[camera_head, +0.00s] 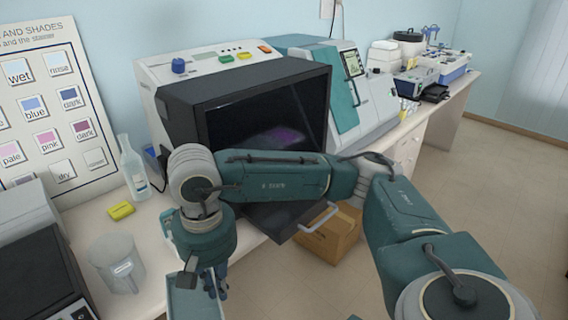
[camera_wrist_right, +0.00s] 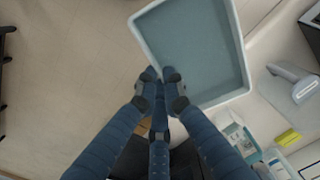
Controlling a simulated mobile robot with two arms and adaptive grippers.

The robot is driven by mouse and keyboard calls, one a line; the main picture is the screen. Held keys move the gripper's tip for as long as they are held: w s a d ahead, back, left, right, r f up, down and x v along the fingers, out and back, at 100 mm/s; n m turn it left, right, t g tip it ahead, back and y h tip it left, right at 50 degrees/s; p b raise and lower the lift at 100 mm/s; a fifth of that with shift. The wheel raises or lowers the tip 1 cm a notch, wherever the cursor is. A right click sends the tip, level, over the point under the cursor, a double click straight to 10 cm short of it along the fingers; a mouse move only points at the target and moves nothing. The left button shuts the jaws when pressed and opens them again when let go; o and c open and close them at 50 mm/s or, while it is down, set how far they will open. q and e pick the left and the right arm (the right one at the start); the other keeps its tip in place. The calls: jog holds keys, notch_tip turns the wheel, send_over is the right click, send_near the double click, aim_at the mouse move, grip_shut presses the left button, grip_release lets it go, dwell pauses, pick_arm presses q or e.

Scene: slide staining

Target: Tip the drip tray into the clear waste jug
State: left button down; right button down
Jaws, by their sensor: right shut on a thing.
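The drip tray (camera_wrist_right: 195,40) is a shallow blue-grey tray with a pale rim. My right gripper (camera_wrist_right: 163,78) is shut on its near rim in the right wrist view. In the head view, my right gripper (camera_head: 205,285) hangs at the bottom, and only part of the tray (camera_head: 183,303) shows below it. The clear waste jug (camera_head: 118,264) stands upright on the bench to the left of the gripper, apart from the tray. The jug (camera_wrist_right: 299,87) also shows at the right in the wrist view. My left gripper is not in view.
A yellow block (camera_head: 121,210) and a clear bottle (camera_head: 132,168) stand behind the jug. A dark machine (camera_head: 40,275) is left of it. The open-fronted stainer (camera_head: 245,105) is behind my right arm. A cardboard box (camera_head: 335,237) sits below the bench edge.

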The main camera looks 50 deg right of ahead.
jog(key=w+d+f+m, duration=0.3)
jog(key=w+d+m, duration=0.3)
jog(key=w+m, duration=0.4)
jog(key=m, duration=0.3)
jog(key=shift+f+p, duration=0.25)
jog(key=shift+p, duration=0.05)
